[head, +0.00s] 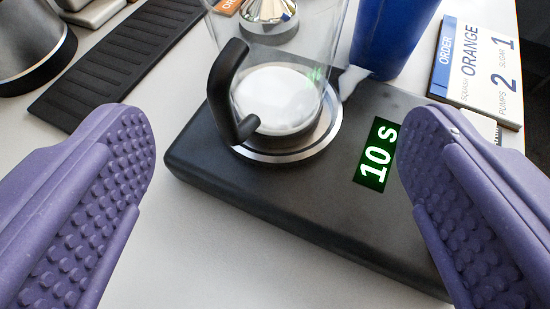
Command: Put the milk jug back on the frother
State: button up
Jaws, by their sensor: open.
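The milk jug (278,95) is clear, with a black handle (226,90) on its left side and white milk low inside. It appears to stand upright on the round silver-rimmed plate (333,133) of the black frother (290,195). Its top is cut off by the picture edge. The frother's display reads "10 s" in white on green. My gripper (275,130) is open and empty. Its purple studded fingers are wide apart, one left and one right of the jug, and neither appears to touch it.
A blue cup (393,35) stands behind the frother, with an order card (480,70) to its right. A black ribbed mat (115,60) lies at upper left, beside a dark metal vessel (30,40). A shiny metal object (268,12) stands behind the jug. The white counter is clear at lower left.

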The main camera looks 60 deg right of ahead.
jog(key=shift+v, duration=1.75)
jog(key=w+a+r+t+y, duration=0.1)
jog(key=w+a+r+y, duration=0.2)
jog(key=w, duration=0.3)
jog(key=w+a+r+t+y, duration=0.2)
jog(key=w+a+r, duration=0.15)
jog(key=w, duration=0.25)
jog(key=w+a+r+n+t+y, duration=0.1)
jog(key=w+a+r+y, duration=0.15)
jog(key=w+r, duration=0.4)
jog(key=w+a+r+n+t+y, duration=0.1)
jog(key=w+r+n+t+y, duration=0.15)
jog(key=r, duration=0.75)
notch_tip(320, 180, up, 20)
jog(key=w+d+n+t+y, duration=0.2)
jog(key=w+n+y, duration=0.1)
jog(key=y, duration=0.2)
jog(key=s+d+r+n+y, duration=0.1)
jog(key=s+d+r+n, duration=0.2)
jog(key=r, duration=0.6)
jog(key=s+d+r+n, duration=0.1)
jog(key=s+d+r, duration=0.35)
jog(key=r, duration=0.45)
jog(key=s+d+r+n+t+h, duration=0.1)
jog(key=s+d+r+h, duration=0.3)
jog(key=s+d+r, duration=0.6)
jog(key=s+r+n, duration=0.1)
jog(key=s+r, duration=0.1)
jog(key=s, duration=0.1)
jog(key=shift+s+d, duration=0.3)
